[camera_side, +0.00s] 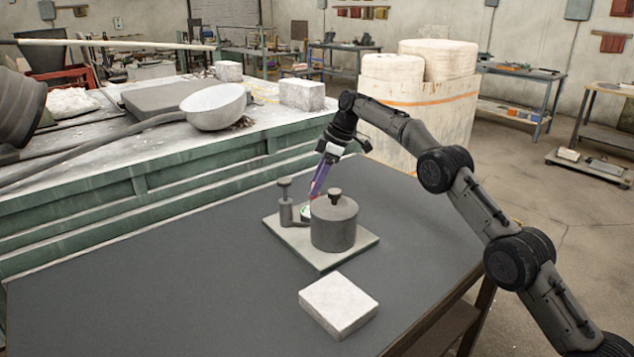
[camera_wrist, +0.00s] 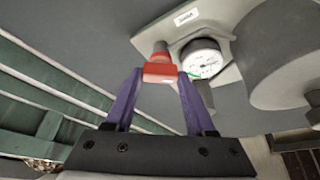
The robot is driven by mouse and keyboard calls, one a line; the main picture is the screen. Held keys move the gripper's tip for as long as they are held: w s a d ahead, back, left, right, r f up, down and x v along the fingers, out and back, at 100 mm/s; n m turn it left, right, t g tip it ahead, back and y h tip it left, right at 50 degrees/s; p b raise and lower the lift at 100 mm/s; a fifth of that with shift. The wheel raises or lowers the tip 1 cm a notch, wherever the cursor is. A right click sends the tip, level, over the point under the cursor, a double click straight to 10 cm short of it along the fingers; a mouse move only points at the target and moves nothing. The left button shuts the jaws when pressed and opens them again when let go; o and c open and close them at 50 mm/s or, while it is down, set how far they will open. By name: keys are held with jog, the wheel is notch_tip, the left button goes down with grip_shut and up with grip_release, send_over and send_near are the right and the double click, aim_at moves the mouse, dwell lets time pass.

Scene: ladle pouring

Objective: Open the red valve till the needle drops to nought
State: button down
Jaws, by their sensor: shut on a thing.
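The red valve (camera_wrist: 161,72) shows in the wrist view between the purple fingers of my gripper (camera_wrist: 160,84), which is shut on its red handle. Just right of it is a round white gauge (camera_wrist: 201,58) with a green mark at its left edge. The needle is too small to read. In the side view my gripper (camera_side: 319,179) reaches down behind the grey cylindrical vessel (camera_side: 334,226), which hides most of the valve. A little of the gauge (camera_side: 305,211) shows left of the vessel.
The vessel and a small grey post (camera_side: 286,208) with a knob stand on a pale base plate (camera_side: 320,262) on the dark table (camera_side: 150,290). A white block (camera_side: 338,304) lies in front. A green bench (camera_side: 110,220) with a ladle bowl (camera_side: 213,107) stands behind. The table's left is clear.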

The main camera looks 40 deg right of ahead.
dwell(0.4)
jog(key=shift+c, duration=1.2)
grip_release()
jog(key=shift+r, duration=0.1)
jog(key=s+d+r, duration=0.2)
jog(key=s+d, duration=0.6)
jog(key=d, duration=0.2)
jog(key=shift+s+d+r, duration=0.15)
jog(key=shift+r, duration=0.15)
jog(key=shift+c, duration=0.2)
